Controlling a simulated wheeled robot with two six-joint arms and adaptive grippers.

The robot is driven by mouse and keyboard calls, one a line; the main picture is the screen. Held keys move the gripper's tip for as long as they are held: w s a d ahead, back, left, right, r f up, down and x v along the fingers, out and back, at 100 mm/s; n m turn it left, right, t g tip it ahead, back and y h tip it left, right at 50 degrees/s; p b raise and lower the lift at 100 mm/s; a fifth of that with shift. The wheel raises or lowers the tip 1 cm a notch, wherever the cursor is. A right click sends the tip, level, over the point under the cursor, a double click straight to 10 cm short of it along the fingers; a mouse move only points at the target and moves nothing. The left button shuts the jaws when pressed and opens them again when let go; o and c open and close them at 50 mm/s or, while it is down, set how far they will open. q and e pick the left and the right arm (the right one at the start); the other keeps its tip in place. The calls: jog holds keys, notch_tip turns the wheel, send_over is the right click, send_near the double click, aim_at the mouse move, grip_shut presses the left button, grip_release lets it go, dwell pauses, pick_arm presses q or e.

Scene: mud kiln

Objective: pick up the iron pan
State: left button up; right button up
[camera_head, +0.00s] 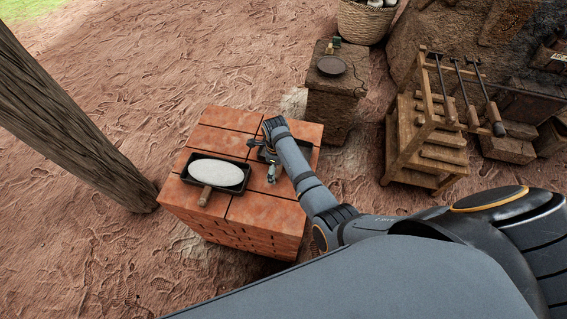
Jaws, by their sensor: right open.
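A black rectangular pan (236,186) with a short wooden handle lies on the red brick block (260,208). A white oval mass (215,172) fills most of it, and the handle points toward the front of the block. A second dark, flat item (264,157) lies on the block to its right, largely hidden under my right gripper; I cannot tell its full shape. My right gripper (260,158) is open above this second item, fingers pointing left and down. I cannot tell whether it touches it. My left gripper is not in view.
A stone pedestal (335,100) behind the block bears a dark round dish (331,65). A wooden rack (425,145) with long tools stands at right, and a woven basket (362,22) at the back. A thick wooden post (70,110) leans at left. Open dirt ground surrounds the block.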

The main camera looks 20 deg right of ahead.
jog(key=shift+c, duration=0.5)
jog(key=c, duration=1.5)
jog(key=shift+c, duration=0.2)
